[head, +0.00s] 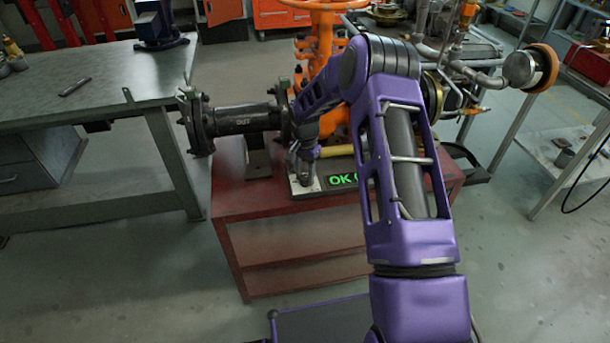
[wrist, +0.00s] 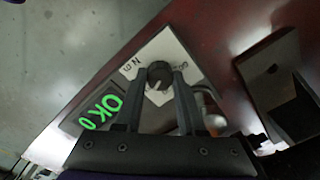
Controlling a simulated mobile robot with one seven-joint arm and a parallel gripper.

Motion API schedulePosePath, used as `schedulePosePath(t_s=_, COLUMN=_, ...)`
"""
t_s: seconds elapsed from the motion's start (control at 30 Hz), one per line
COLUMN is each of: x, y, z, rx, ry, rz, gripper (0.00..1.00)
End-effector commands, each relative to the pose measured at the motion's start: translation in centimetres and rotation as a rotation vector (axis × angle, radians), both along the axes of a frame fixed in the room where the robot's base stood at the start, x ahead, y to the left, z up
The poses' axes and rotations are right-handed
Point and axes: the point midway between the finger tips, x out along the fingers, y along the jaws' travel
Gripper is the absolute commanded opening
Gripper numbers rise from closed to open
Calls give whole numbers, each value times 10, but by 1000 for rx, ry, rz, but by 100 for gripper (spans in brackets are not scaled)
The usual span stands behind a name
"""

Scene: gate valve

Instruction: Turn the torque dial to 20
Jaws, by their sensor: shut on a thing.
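The torque dial is a round black knob (wrist: 160,74) with a pale pointer mark, on a light plate (wrist: 176,50) with small dark lettering. In the wrist view my gripper (wrist: 159,79) is shut on the knob, one finger on each side. A dark display (wrist: 108,106) beside the plate shows green "OK 0". In the head view the display (head: 341,180) shows "OK" and my arm covers the rest. My gripper (head: 307,170) points down at the plate there, and the knob is hidden. The plate's small lettering is too blurred to read fully.
The dial unit sits on a red bench (head: 270,200). A dark flanged pipe (head: 240,118) and an orange valve (head: 322,40) stand behind and left of it. A yellow-handled tool (head: 338,150) lies behind the display. In the wrist view a dark bracket (wrist: 275,75) stands right of the plate.

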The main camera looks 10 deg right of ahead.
Motion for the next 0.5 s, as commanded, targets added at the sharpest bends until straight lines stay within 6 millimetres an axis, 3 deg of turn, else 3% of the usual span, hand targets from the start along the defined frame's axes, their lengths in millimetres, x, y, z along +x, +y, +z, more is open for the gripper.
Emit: schedulePosePath(t_s=0.5, x=0, y=0, z=0, rx=0, ry=0, rz=94, gripper=0)
